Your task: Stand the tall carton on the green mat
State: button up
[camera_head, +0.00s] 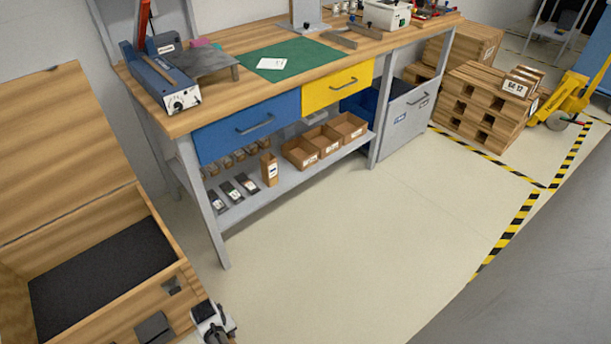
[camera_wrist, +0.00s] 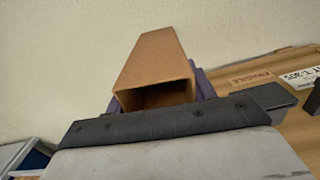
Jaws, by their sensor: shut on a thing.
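The tall carton (camera_wrist: 153,58), plain brown and long, is held in my gripper (camera_wrist: 160,93) in the wrist view. Its open, dark end faces the wrist camera and its body stretches away toward a pale surface. Purple finger parts show on both sides of it, partly hidden behind it and behind a dark-edged grey part in front. The green mat (camera_head: 300,55) lies flat on the wooden workbench top, with a white paper (camera_head: 271,64) on it. The held carton cannot be made out in the head view.
A blue device (camera_head: 163,80) and metal plate (camera_head: 206,62) are left of the mat, metal brackets right. Another small upright carton (camera_head: 269,170) and open bins (camera_head: 326,141) occupy the lower shelf. An open wooden crate (camera_head: 157,203) stands at left. The middle floor is clear.

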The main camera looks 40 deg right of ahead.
aim_at(314, 52)
jog(key=i+l+z, duration=0.2)
jog(key=l, duration=0.2)
jog(key=i+l+z, duration=0.15)
jog(key=l, duration=0.3)
jog(key=i+l+z, duration=0.2)
jog(key=l, duration=0.15)
jog(key=i+l+z, duration=0.15)
jog(key=l, duration=0.2)
